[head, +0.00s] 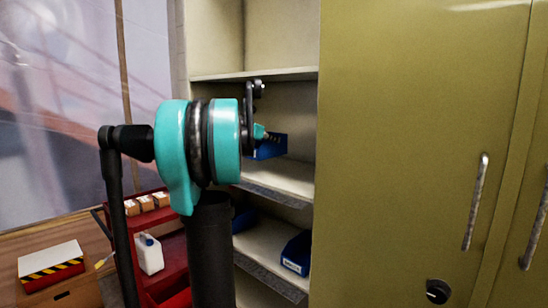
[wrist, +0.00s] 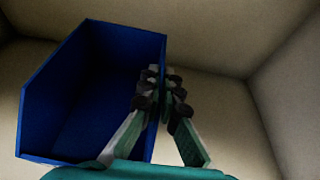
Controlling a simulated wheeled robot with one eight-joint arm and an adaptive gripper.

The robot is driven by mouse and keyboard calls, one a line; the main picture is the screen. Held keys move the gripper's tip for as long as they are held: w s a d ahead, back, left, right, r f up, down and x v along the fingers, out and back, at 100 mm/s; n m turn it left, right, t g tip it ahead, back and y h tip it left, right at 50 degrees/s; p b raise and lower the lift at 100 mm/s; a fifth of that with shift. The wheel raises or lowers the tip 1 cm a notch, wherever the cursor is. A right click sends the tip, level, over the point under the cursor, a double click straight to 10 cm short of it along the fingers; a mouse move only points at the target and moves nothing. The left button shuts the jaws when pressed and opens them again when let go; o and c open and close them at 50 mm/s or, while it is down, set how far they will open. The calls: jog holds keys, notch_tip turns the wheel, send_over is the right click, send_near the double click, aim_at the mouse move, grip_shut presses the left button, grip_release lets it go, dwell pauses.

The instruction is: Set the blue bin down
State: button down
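A blue bin (head: 268,148) is inside the open cabinet, at the middle shelf (head: 283,178). In the wrist view the bin (wrist: 95,85) fills the left half, its open top facing the camera and looking empty. My gripper (wrist: 160,82) is closed on the bin's right wall, one finger on each side of it. In the head view my arm partly hides the gripper and the bin's left part. I cannot tell whether the bin's base touches the shelf or is just above it.
Another blue bin (head: 297,253) sits on the lower shelf, with one more partly hidden behind my arm. A tall olive cabinet door (head: 420,130) stands right of the shelves. A red cart (head: 172,250) with small boxes and a white jug (head: 149,255) is at the left.

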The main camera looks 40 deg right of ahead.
aim_at(273, 153)
jog(key=shift+f, duration=2.8)
jog(key=c, duration=1.7)
grip_release()
jog(key=shift+f, duration=0.1)
jog(key=v, duration=1.2)
